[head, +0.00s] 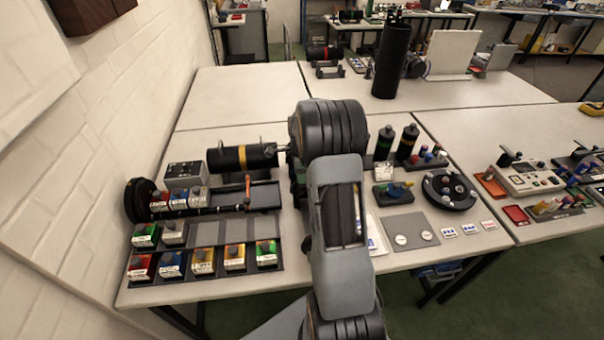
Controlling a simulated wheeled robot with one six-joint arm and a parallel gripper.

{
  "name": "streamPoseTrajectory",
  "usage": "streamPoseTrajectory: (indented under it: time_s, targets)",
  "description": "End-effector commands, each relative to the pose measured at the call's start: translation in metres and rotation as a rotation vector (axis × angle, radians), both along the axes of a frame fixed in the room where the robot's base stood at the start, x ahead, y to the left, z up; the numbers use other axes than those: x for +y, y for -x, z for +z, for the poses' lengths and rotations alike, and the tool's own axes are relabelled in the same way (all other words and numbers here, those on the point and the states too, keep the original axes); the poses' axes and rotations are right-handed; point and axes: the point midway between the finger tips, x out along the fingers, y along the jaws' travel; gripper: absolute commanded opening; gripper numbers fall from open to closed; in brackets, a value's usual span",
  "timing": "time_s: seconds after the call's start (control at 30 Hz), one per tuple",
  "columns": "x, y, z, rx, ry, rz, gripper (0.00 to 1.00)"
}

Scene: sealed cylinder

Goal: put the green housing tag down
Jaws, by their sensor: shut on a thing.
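My arm rises through the middle of the view, and its thick dark wrist joint stands over the table. My gripper's fingers are hidden behind the arm, so what they hold does not show. I cannot pick out the green housing tag for sure. A labelled green block (146,235) sits in the left rack, and another green block (267,252) sits at the right end of the front row. A black cylinder with a yellow band (243,158) lies on its side left of my wrist, its thin rod pointing right towards the wrist.
The rack (205,232) holds several coloured blocks and some empty slots. Right of my arm stand dark bottles (384,143), a round black holder (449,190) and a grey mat (408,226) with two white discs. A tall black cylinder (391,62) stands behind. The back left table is clear.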

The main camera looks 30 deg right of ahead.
Motion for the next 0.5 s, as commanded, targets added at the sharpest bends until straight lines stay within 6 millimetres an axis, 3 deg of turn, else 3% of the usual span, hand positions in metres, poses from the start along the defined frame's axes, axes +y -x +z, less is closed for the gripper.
streamPoseTrajectory:
  time_s: [0.1,0.47,0.5]
  targets:
    - [-0.0001,0.0003,-0.0107,0.000,0.000,0.000,0.25]
    - [0.0000,0.0005,-0.0154,0.000,0.000,0.000,0.25]
    - [0.0000,0.0005,-0.0157,0.000,0.000,0.000,0.48]
